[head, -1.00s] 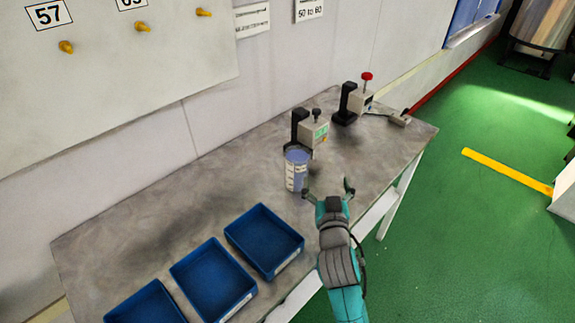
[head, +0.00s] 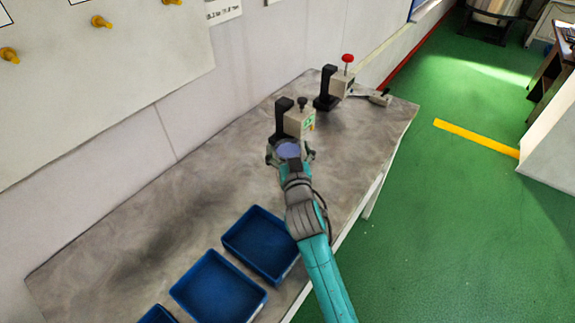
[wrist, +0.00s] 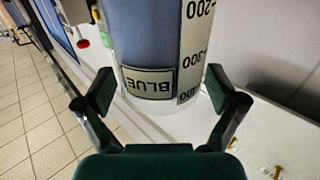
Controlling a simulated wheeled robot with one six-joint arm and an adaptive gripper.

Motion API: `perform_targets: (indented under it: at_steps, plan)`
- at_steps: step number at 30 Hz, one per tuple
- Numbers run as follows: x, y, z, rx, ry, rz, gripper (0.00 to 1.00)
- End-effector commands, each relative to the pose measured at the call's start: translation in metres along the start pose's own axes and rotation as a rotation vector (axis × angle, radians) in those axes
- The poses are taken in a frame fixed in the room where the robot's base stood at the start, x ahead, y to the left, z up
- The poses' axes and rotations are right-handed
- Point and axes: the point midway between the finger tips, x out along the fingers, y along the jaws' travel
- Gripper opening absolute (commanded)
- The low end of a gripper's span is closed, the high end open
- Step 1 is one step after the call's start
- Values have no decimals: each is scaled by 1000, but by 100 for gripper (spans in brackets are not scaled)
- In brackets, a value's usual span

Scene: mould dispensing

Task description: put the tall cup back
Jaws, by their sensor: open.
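The tall cup (head: 288,149) stands at the black-based dispenser with the dark knob, mostly hidden behind my gripper in the head view. In the wrist view the cup (wrist: 150,45) is large and close, with bluish contents, a BLUE label and a measuring scale. My gripper (head: 290,157) is at the cup with its fingers spread to either side of it. In the wrist view the fingers (wrist: 160,90) are open, one on each side of the cup, and do not appear closed on it.
The dispenser (head: 297,122) stands right behind the cup, and a second one with a red knob (head: 348,58) is farther back. Blue trays (head: 218,287) lie on the near part of the grey table (head: 110,250). The table left of the cup is clear.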

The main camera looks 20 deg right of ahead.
Motion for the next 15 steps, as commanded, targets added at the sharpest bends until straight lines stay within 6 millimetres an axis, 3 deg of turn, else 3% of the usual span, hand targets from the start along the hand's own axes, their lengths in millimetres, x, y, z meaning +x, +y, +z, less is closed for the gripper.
perform_targets:
  at_steps: [6, 14, 15]
  plan:
    - [24, -1, 0, 0, 0, 0, 94]
    - [27, -1, 0, 0, 0, 0, 94]
    - [27, -1, 0, 0, 0, 0, 89]
